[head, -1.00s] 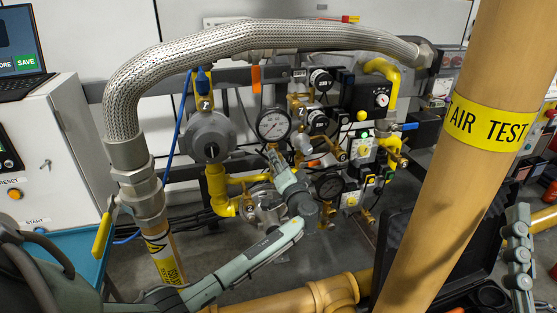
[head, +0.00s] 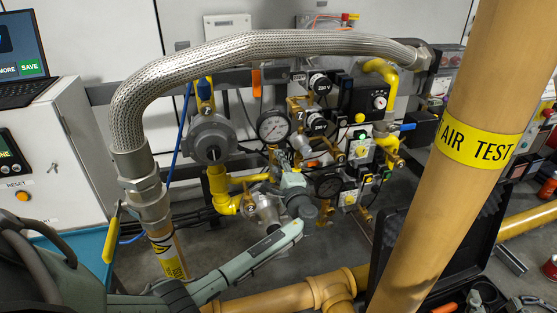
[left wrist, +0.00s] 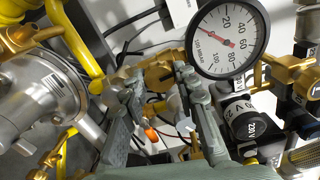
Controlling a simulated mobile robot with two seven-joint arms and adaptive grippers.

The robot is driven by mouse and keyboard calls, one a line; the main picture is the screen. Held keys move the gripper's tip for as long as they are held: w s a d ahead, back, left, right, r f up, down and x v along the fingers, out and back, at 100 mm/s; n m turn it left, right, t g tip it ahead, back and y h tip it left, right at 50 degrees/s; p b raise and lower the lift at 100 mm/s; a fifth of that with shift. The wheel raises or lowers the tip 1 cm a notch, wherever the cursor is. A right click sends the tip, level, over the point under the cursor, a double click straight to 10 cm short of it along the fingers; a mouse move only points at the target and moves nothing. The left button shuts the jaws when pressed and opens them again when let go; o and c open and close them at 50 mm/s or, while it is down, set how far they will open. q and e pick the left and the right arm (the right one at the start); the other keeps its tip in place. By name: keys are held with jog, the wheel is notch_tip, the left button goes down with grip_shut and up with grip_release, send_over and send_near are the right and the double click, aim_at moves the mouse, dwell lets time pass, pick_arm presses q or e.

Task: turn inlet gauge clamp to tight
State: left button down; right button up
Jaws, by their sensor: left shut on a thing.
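The inlet gauge (head: 273,126) is a round white dial with a dark rim; it is large in the left wrist view (left wrist: 226,38), its red needle toward the upper left. A brass fitting (left wrist: 157,76) lies beside the gauge, and I take it for the gauge clamp. My left gripper (head: 279,163) is just below the gauge in the head view. In the left wrist view my left gripper (left wrist: 156,80) has its fingertips on either side of the brass fitting and is shut on it. The fingers partly hide it, so its exact angle is unclear. My right gripper is out of view.
A braided hose (head: 270,45) arches over the panel. A grey regulator (head: 210,140) stands left of the gauge, with black gauges and valves to the right. A thick "AIR TEST" pipe (head: 455,160) blocks the right foreground. An open black case (head: 395,235) sits behind it.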

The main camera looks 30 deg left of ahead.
pick_arm(q)
jog(key=c, duration=2.3)
grip_release()
jog(key=shift+f+m, duration=0.1)
jog(key=shift+m, duration=0.6)
pick_arm(e)
jog(key=shift+s+d+f+g+h, duration=0.25)
jog(key=shift+d+f+g, duration=0.2)
jog(key=shift+f, duration=0.3)
jog(key=shift+s+d+f+g+h, duration=0.25)
jog(key=shift+d+f+g, duration=0.1)
jog(key=shift+d+f, duration=0.3)
pick_arm(q)
grip_shut()
pick_arm(e)
jog(key=shift+a+f, duration=0.1)
pick_arm(q)
jog(key=o, duration=1.2)
grip_release()
jog(key=shift+c, duration=0.2)
jog(key=v, duration=1.2)
